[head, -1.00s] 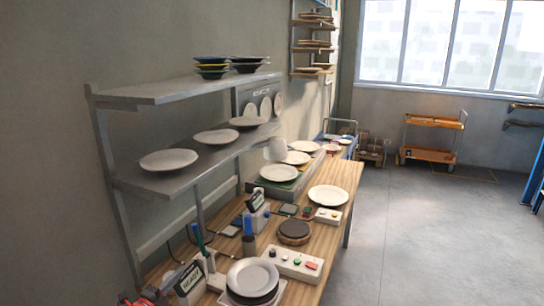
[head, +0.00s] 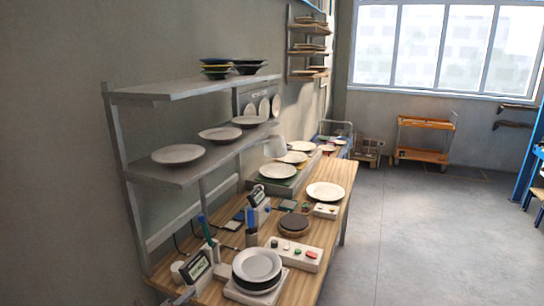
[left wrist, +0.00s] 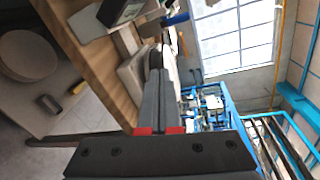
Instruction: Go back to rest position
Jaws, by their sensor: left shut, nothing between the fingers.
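My left gripper (head: 183,297) shows only as a small dark piece at the bottom edge of the head view, by the near left end of the wooden table. In the left wrist view its grey fingers (left wrist: 156,62) lie together, with red pieces at their base and nothing between them. My right gripper is not in view in either picture.
The wooden table (head: 325,207) holds a plate stack (head: 257,265), a control box with buttons (head: 296,253), a dark round disc (head: 294,222) and more plates. A grey shelf (head: 200,170) with plates stands above. The floor (head: 410,235) to the right is clear.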

